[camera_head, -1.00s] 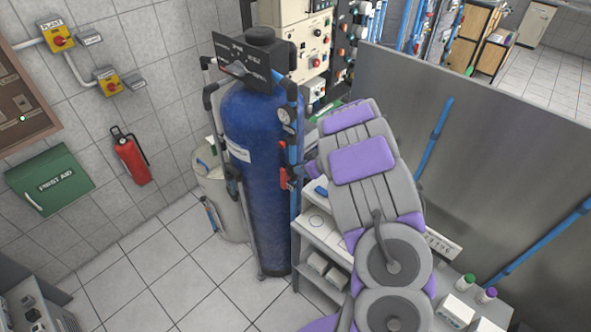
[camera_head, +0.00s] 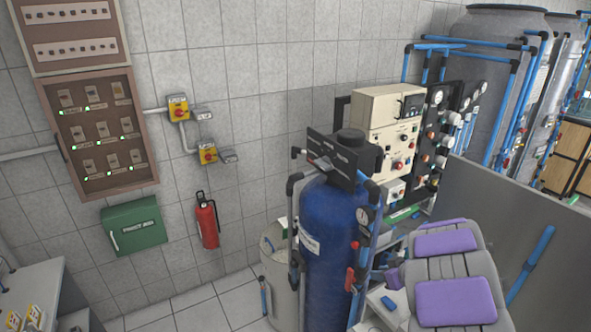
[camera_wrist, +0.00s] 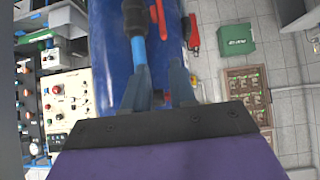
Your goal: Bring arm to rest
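My arm (camera_head: 455,270), grey with purple pads, rises from the lower right of the head view, in front of a white shelf and beside the blue tank (camera_head: 325,250). In the wrist view my gripper (camera_wrist: 160,80) shows two grey-blue fingers apart with no object seen held between them. The tank (camera_wrist: 110,50) lies behind the fingers, with a blue pipe (camera_wrist: 137,55) near the left one. I cannot tell whether either finger touches the pipe. The fingertips cannot be made out in the head view.
A control panel (camera_head: 388,125) with knobs stands behind the tank. A breaker box (camera_head: 100,135), a green first aid box (camera_head: 133,226) and a fire extinguisher (camera_head: 207,220) hang on the tiled wall. A grey partition (camera_head: 515,225) stands at right. Floor (camera_head: 225,305) is free left of the tank.

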